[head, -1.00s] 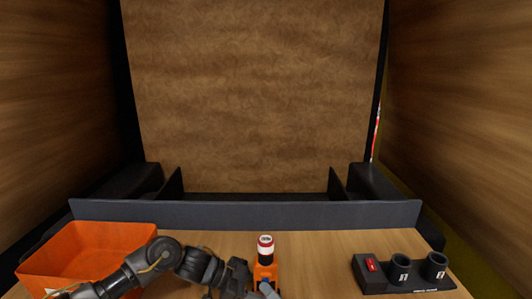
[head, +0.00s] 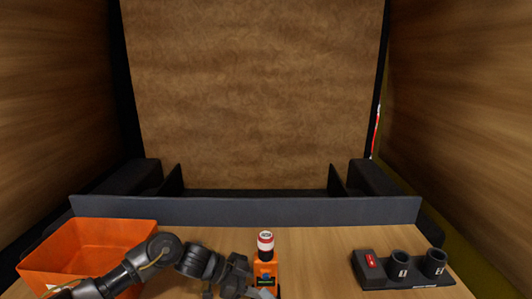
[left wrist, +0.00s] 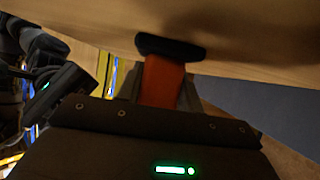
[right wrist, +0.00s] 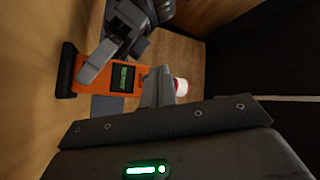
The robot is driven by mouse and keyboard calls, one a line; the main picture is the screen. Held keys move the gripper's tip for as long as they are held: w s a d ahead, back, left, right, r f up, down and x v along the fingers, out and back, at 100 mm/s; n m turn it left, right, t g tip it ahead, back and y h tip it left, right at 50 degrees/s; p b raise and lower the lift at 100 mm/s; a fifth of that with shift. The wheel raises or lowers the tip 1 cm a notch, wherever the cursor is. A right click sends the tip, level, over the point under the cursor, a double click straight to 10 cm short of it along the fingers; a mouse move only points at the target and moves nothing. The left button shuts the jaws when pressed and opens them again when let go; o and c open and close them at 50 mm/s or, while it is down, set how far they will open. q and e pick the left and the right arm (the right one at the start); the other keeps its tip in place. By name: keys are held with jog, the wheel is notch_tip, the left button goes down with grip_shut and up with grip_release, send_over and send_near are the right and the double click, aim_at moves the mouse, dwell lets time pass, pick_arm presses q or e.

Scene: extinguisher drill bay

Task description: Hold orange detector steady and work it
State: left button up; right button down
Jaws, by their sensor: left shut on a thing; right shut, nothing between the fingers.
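A grey left finger also crosses the detector below the screen in the right wrist view. My right gripper (right wrist: 158,76) is shut and empty, its tips close to the detector between screen and cap; I cannot tell whether they touch.
An orange bin (head: 60,262) stands on the left of the table (head: 325,265). A black holder (head: 400,280) with a red switch and two cups, marked 1 and 2, stands on the right. A dark rail (head: 245,211) runs along the back. The table between detector and holder is clear.

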jog(key=shift+s, duration=2.15)
pick_arm(q)
jog(key=o, duration=1)
